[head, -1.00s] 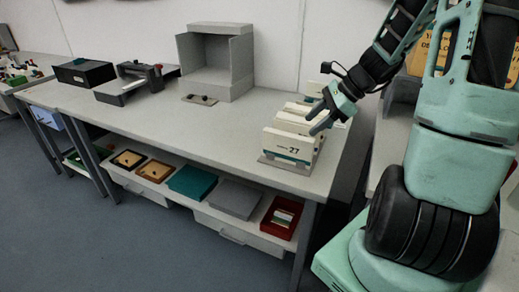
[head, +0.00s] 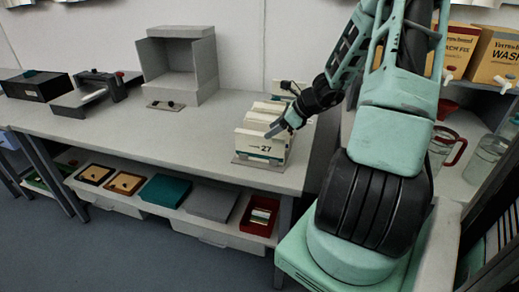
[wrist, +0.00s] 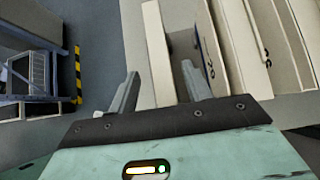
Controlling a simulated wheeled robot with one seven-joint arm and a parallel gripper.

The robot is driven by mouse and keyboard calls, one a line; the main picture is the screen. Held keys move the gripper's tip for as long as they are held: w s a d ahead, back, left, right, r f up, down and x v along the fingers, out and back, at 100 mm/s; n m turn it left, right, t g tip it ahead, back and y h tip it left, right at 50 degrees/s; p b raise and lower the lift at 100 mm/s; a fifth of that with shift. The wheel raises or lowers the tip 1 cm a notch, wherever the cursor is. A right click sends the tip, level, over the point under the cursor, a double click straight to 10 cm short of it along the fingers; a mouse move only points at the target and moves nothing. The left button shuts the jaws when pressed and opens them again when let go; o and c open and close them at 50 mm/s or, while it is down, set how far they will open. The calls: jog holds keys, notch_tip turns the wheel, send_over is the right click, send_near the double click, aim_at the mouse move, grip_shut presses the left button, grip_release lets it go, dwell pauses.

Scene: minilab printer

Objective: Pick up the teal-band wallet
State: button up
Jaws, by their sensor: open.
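A cream wallet marked 27 with a teal band along its lower part (head: 255,144) stands at the front of a row of cream wallets on the right end of the bench. My gripper (head: 279,128) is at the upper right of this front wallet in the head view. In the wrist view my gripper (wrist: 162,86) is open, and a cream upright panel (wrist: 157,45) shows between its two fingers. I cannot tell whether the fingers touch it. No teal band or number 27 shows in the wrist view.
More cream wallets (head: 270,107) stand close behind the front one. The grey bench (head: 190,130) is clear to their left, with a grey open box (head: 208,78) at the back. Jugs (head: 484,158) and boxes stand on my right.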

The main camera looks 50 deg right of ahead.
aim_at(262, 134)
jog(key=x, duration=0.6)
jog(key=shift+w+r, duration=0.1)
jog(key=shift+w, duration=0.3)
grip_shut()
